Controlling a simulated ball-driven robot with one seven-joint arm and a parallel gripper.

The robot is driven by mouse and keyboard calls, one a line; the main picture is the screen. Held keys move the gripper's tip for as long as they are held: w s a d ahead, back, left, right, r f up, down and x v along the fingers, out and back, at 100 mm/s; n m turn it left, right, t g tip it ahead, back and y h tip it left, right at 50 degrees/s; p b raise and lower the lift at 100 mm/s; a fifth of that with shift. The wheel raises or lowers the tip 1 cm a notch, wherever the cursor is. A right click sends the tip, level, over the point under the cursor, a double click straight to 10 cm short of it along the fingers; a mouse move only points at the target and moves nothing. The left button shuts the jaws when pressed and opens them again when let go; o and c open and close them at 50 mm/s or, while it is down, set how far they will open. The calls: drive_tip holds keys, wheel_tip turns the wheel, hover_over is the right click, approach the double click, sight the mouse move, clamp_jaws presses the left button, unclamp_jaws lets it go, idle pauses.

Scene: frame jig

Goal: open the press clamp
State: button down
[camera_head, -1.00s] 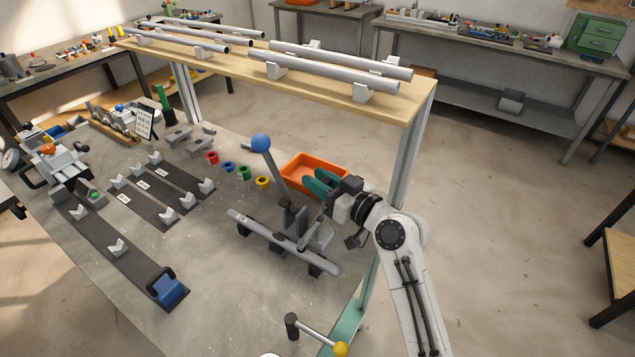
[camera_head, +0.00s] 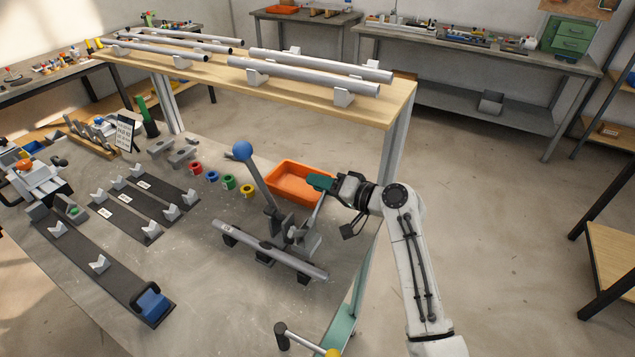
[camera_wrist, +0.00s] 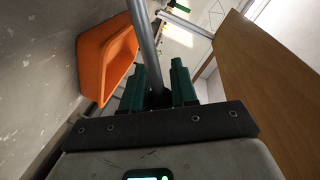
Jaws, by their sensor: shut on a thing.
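The clamp (camera_head: 298,240) stands at the middle of the bench beside a grey tube (camera_head: 268,250) lying on dark supports. A lever with a blue ball knob (camera_head: 242,151) rises from it, leaning left. My gripper (camera_head: 320,182), with teal fingers, is above and right of the clamp, pointing left. In the wrist view, a grey bar (camera_wrist: 145,40) passes between the fingers (camera_wrist: 158,85), which are shut on it. It seems to be the thin grey lever running down to the clamp. The fingers hide part of it.
An orange tray (camera_head: 297,180) lies just behind my gripper and shows left in the wrist view (camera_wrist: 103,55). A wooden shelf (camera_head: 290,84) with grey tubes spans the back. Several coloured rings lie left of the tray.

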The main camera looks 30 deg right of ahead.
drive_tip(key=shift+w+d+f+m+g+y, duration=0.15)
drive_tip(key=shift+d+f+m, duration=0.05)
drive_tip(key=shift+f+m, duration=0.45)
drive_tip(key=shift+w+d+f+m+g+y, duration=0.15)
drive_tip(key=shift+d+f+m, duration=0.05)
drive_tip(key=shift+f+m, duration=0.4)
drive_tip(key=shift+f, duration=0.2)
drive_tip(key=shift+f+m, duration=0.15)
drive_tip(key=shift+m, duration=0.1)
drive_tip(key=c, duration=1.2)
unclamp_jaws()
drive_tip(key=b+v, duration=0.1)
drive_tip(key=v, duration=1)
drive_tip(key=shift+b, duration=0.3)
